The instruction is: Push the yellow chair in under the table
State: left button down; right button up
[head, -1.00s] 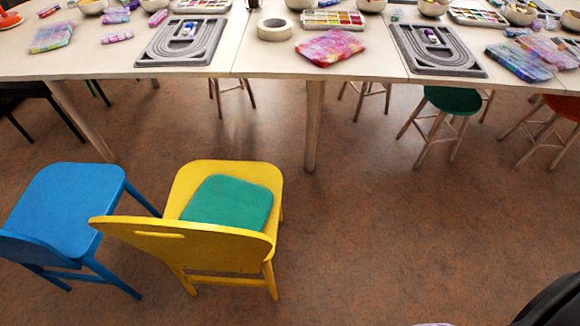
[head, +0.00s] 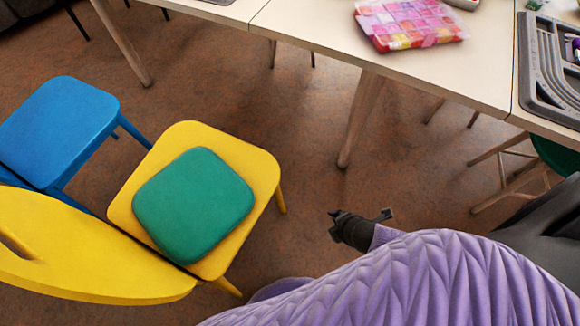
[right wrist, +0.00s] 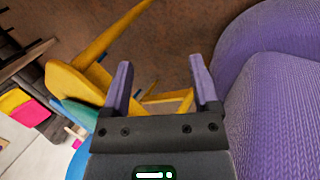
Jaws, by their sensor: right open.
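The yellow chair (head: 258,172) stands at the left in the head view, with a green cushion (head: 193,205) on its seat. Its backrest (head: 80,255) is at the lower left, and the seat points toward the table (head: 330,28), with bare floor between them. My right gripper (head: 360,214) is open and empty, to the right of the chair and apart from it. In the right wrist view the chair (right wrist: 75,88) shows beyond and to the left of the open fingers (right wrist: 162,85). My left gripper is not in view.
A blue chair (head: 60,125) stands close on the yellow chair's left. Table legs (head: 360,120) (head: 122,45) stand on either side of a gap. A green stool (head: 558,153) is at the right. A bead box (head: 410,22) and grey board (head: 545,75) lie on the table.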

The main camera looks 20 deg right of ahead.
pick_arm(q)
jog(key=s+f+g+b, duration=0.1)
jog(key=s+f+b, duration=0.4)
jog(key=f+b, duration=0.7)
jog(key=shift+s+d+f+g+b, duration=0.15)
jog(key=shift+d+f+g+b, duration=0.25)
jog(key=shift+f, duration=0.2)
pick_arm(e)
jog(key=w+a+f+n+t+y, duration=0.1)
jog(key=w+a+n, duration=0.2)
jog(key=w+n, duration=0.4)
jog(key=w+a+f+n+t+y, duration=0.2)
jog(key=w+n, duration=0.5)
jog(key=n, duration=0.9)
jog(key=shift+w+a+y, duration=0.25)
jog(key=shift+a+y, duration=0.05)
jog(key=shift+a, duration=0.15)
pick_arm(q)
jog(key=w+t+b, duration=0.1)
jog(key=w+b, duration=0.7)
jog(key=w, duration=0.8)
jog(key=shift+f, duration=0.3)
pick_arm(e)
jog(key=x, duration=1)
